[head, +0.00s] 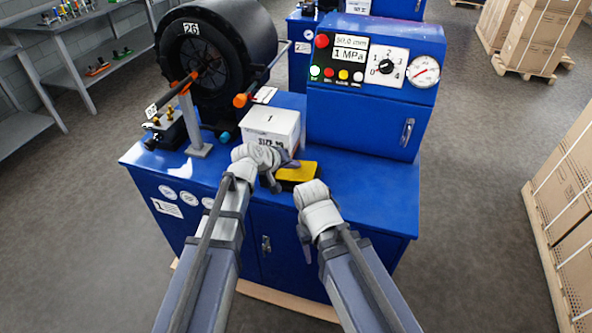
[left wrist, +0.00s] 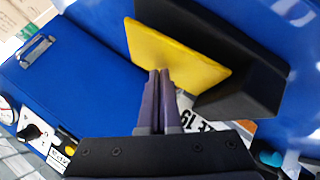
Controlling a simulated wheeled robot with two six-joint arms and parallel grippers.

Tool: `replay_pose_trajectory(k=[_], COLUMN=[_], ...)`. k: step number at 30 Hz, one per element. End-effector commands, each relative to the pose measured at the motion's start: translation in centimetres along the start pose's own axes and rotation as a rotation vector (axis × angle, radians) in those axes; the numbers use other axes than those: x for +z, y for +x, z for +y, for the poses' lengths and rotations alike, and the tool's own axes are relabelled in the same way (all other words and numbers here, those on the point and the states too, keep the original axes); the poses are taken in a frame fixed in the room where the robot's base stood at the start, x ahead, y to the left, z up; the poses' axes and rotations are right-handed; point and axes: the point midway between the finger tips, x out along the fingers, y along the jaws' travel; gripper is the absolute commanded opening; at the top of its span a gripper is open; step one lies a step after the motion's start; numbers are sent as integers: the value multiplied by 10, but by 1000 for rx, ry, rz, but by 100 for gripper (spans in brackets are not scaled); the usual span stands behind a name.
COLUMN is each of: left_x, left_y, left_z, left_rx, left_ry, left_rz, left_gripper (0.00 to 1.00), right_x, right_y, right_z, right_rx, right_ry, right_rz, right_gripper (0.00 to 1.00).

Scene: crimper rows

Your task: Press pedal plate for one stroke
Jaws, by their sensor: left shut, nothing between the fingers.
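The yellow pedal plate (head: 300,172) sits on a black base on the blue bench top, in front of a white box. In the left wrist view, the plate (left wrist: 176,56) is a tilted yellow slab beside its black housing (left wrist: 240,99). My left gripper (head: 292,163) is shut and empty at the plate's upper left. In the left wrist view, its two purple fingers (left wrist: 159,72) are together, with their tips overlapping the plate's edge. I cannot tell if they touch it. My right gripper (head: 304,238) points down by the bench's front edge, mostly hidden by its wrist.
The white box (head: 270,128) stands close behind the left wrist. A blue control cabinet (head: 365,123) with display, dial and gauge rises at the back right. A black drum (head: 211,55) marked 26 is at the back left. The right bench top (head: 380,190) is clear.

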Motion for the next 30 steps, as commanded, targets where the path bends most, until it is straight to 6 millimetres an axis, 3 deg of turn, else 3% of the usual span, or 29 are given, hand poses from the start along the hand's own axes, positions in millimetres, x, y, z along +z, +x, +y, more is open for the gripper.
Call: replay_pose_trajectory(k=[30], left_x=[7], left_y=[9], left_z=[-6], left_rx=[0], left_ry=[1], left_rz=[-2], left_gripper=[0], right_x=[-1], right_y=[12], right_z=[-1], right_rx=[0], right_ry=[0], right_rz=[0], right_gripper=[50])
